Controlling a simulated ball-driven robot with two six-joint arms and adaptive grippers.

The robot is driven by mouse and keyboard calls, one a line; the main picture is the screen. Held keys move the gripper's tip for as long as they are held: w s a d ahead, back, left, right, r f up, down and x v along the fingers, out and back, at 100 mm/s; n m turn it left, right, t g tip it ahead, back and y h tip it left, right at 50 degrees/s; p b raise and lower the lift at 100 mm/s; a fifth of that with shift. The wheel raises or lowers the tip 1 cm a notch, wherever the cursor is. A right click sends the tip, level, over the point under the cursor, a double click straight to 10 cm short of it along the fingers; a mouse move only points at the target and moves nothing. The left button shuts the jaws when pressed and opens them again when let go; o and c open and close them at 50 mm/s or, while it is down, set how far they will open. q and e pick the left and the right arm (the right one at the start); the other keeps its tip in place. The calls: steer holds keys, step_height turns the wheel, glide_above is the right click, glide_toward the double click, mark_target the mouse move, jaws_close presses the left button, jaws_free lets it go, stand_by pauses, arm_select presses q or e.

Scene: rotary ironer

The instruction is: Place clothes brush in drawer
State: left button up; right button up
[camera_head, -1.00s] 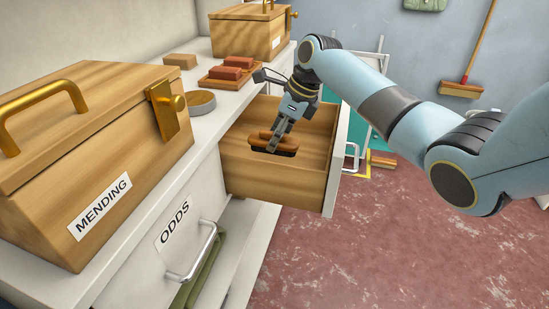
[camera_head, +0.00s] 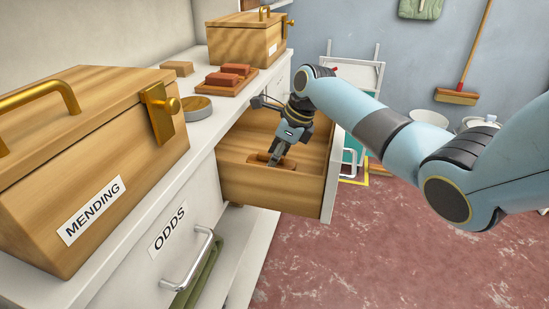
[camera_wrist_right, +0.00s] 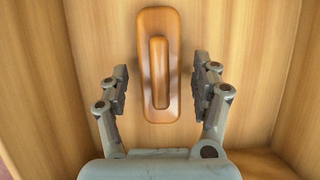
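The clothes brush (camera_head: 285,166), a brown wooden brush with a raised grip, lies inside the open wooden drawer (camera_head: 270,189). Its lower part is hidden behind the drawer's near wall in the head view. In the right wrist view the brush (camera_wrist_right: 160,35) shows from above, lengthwise between my fingers. My right gripper (camera_wrist_right: 161,83) is open, with a gap on each side of the brush. In the head view my right gripper (camera_head: 275,160) reaches down into the drawer at the brush. My left gripper is not in view.
A wooden box marked MENDING (camera_head: 75,150) stands on the white counter at left. Behind it are a round tin (camera_head: 196,108), reddish blocks on a wooden tray (camera_head: 226,86) and another wooden box (camera_head: 243,40). A closed ODDS drawer (camera_head: 165,255) is nearer. The floor at right is clear.

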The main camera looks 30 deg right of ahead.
steer(key=p+v, duration=0.4)
steer(key=v, duration=0.8)
steer(key=shift+r, duration=0.2)
steer(key=shift+w, duration=0.1)
